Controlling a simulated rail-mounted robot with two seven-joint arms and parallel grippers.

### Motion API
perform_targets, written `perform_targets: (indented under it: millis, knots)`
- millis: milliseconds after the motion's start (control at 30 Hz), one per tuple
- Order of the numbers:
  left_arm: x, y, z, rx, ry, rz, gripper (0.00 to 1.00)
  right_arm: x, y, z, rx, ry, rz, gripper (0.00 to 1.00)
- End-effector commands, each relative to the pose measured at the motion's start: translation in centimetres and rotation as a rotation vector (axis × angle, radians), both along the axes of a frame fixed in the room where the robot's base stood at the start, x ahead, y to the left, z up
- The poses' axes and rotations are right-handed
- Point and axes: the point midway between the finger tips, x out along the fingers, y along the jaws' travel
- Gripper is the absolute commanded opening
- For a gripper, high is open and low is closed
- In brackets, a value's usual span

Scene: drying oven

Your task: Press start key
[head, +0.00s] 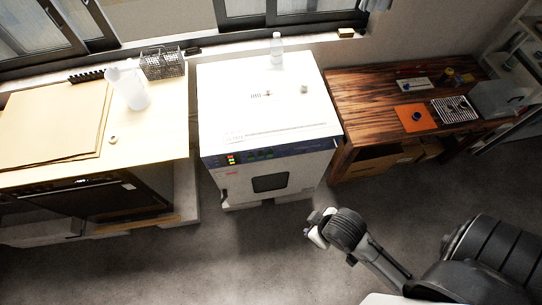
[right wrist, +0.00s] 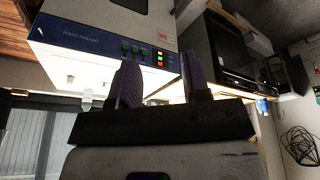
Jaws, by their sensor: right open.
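The white drying oven (head: 268,95) stands in the middle of the head view. Its blue control strip (head: 300,150) runs along the top front edge, with a lit red and green display (head: 231,159) at the left and small green keys (head: 265,154) beside it. The right wrist view shows the strip inverted, with the display (right wrist: 159,58) and green keys (right wrist: 135,49) beyond the fingers. I cannot read which key is start. My right gripper (head: 315,228) is open and empty, in front of the oven and apart from it; its fingers (right wrist: 160,60) point towards the panel. My left gripper is out of view.
A clear bottle (head: 277,52) stands on the oven's top. The left bench (head: 150,125) holds a white jug (head: 128,86) and a wire basket (head: 163,63). A wooden table (head: 365,90) with an orange mat (head: 414,117) is at the right. The floor before the oven is clear.

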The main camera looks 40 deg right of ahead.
Motion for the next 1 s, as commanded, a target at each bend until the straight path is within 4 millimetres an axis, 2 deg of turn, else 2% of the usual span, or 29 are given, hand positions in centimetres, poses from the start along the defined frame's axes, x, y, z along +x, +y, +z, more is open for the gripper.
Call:
perform_targets:
  millis: [67, 433, 1000]
  knots:
    - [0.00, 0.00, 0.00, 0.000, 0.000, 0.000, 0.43, 0.01, -0.04, 0.00, -0.001, 0.000, 0.001, 0.35]
    - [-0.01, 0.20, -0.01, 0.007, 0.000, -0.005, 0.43, 0.02, 0.03, 0.01, 0.002, -0.001, -0.002, 0.00]
    - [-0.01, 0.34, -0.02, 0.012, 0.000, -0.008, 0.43, 0.05, 0.26, 0.03, 0.010, -0.001, -0.006, 0.00]
